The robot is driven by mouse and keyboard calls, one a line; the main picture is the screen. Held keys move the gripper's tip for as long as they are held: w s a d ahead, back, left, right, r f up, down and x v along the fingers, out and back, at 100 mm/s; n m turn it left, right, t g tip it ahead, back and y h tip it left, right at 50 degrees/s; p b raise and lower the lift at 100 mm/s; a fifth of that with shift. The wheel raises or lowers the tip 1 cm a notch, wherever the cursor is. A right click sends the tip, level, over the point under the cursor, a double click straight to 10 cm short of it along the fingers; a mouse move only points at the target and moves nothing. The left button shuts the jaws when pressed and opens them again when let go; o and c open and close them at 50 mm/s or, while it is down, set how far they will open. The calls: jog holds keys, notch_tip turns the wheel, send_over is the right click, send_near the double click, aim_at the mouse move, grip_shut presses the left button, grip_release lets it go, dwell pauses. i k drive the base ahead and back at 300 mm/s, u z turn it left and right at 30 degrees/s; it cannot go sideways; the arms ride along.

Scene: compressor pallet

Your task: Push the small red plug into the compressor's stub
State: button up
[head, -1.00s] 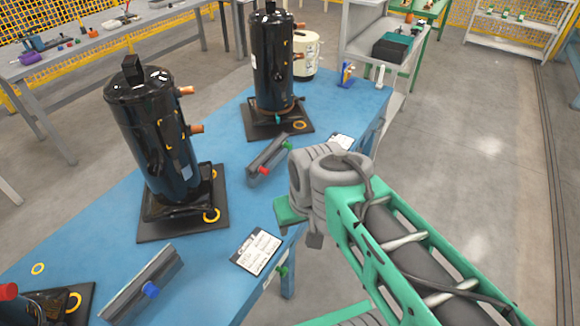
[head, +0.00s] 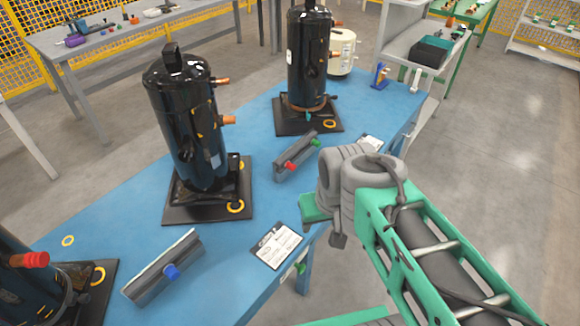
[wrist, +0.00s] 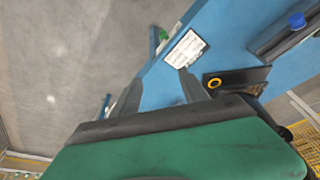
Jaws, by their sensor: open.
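A small red plug (head: 290,166) sits on a grey rack (head: 283,170) on the blue bench, with a green plug (head: 315,143) beside it. The black compressor (head: 190,135) left of the rack stands upright, with two copper stubs; the upper stub (head: 222,80) and lower stub (head: 229,119) point right. Which stub fits the plug I cannot tell. My gripper (wrist: 160,77) is open, with nothing seen between its fingers, in the wrist view. In the head view my arm hides most of it; it is right of the rack, near the bench edge. The red plug is not in the wrist view.
A second compressor (head: 308,60) stands behind. A third at the lower left shows a red cap (head: 35,259). A near rack (head: 150,277) holds a blue plug (head: 171,271). A card (head: 276,245) lies at the bench edge. The floor to the right is clear.

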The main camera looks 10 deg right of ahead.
aim_at(291, 167)
jog(key=u, duration=2.95)
jog(key=k, duration=1)
jog(key=z, duration=1.05)
